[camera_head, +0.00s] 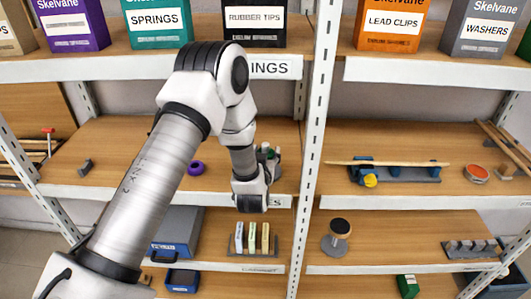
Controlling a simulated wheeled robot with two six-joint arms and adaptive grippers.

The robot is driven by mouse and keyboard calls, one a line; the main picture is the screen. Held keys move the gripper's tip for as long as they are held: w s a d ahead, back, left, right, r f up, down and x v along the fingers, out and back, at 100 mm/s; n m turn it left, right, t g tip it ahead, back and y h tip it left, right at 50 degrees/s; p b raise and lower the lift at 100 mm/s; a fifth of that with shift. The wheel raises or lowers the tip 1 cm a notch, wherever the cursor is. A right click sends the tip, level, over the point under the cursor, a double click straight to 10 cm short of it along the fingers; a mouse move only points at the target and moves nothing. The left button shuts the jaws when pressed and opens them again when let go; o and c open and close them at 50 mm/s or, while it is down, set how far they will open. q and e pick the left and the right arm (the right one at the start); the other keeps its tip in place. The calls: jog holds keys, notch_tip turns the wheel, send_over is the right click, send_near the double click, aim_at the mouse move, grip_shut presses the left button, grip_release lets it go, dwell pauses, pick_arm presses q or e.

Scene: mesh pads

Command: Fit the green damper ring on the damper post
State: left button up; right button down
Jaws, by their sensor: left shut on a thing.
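My left arm reaches in from the lower left across the middle shelf. Its wrist ends low in front of the shelf edge, and my left gripper (267,160) shows small and partly hidden beside it. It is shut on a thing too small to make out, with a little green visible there. I cannot tell the green damper ring from the gripper and the grey parts around it. I cannot pick out the damper post with certainty. A purple ring (196,167) lies on the middle shelf left of the wrist. My right gripper is not in view.
A white perforated upright (315,130) stands just right of the wrist. On the right middle shelf is a wooden strip (388,163) on a blue-clamped stand, with a yellow piece (370,180). Labelled boxes fill the top shelf.

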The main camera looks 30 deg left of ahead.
pick_arm(q)
jog(key=o, duration=1.1)
jog(key=v, duration=1.2)
jog(key=shift+f, duration=0.1)
